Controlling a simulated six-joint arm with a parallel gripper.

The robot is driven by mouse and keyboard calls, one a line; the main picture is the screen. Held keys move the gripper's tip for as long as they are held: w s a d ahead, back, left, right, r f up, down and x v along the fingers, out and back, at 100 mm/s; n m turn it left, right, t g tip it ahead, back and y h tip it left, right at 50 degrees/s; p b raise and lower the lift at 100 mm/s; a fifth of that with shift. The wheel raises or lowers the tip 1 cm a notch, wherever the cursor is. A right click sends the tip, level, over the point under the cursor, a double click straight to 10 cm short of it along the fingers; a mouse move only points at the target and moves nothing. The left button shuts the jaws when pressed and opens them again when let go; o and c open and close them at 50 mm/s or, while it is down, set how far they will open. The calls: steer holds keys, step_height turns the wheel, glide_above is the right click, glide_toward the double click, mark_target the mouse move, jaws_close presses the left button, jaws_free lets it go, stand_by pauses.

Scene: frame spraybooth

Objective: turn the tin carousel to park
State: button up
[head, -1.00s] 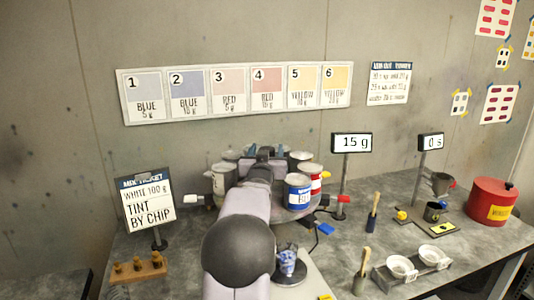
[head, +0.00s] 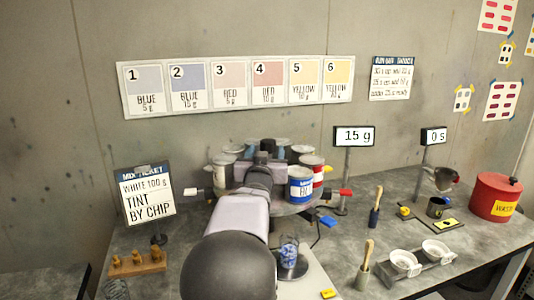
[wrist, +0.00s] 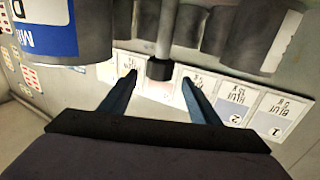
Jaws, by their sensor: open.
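The tin carousel (head: 296,209) stands in the middle of the bench, with several tins around its round deck. A blue-labelled tin (head: 300,186) is at its front right and also shows upside down in the wrist view (wrist: 58,35). A white-tipped handle (head: 191,192) sticks out at left and a red-tipped one (head: 345,192) at right. My gripper (wrist: 158,90) is open over the carousel; my arm hides much of the deck in the head view. In the wrist view a grey post with a dark end (wrist: 159,68) appears between the fingers, without clear contact.
A glass with blue contents (head: 289,250) stands in front, beside my arm. White bowls (head: 405,262) and a red waste can (head: 494,198) are at right.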

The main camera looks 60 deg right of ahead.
steer(key=shift+s+a, duration=0.15)
steer(key=shift+a, duration=0.2)
steer(key=shift+a, duration=0.15)
steer(key=c, duration=0.9)
steer(key=a+m+p, duration=0.1)
steer(key=a+m, duration=0.1)
steer(key=w+a+f+m, duration=0.1)
steer(key=a+m, duration=0.1)
steer(key=w+a+f+m+g+p, duration=0.1)
steer(key=a+m, duration=0.1)
steer(key=m, duration=0.1)
steer(key=shift+a+p, duration=0.1)
steer(key=shift+p, duration=0.2)
jaws_close()
steer(key=s+a+f+m+g, duration=1.2)
steer(key=s+a+m, duration=0.2)
steer(key=m, duration=0.6)
steer(key=shift+s+f+g+b, duration=0.15)
steer(key=shift+f+g+b, duration=0.25)
steer(key=shift+b, duration=0.05)
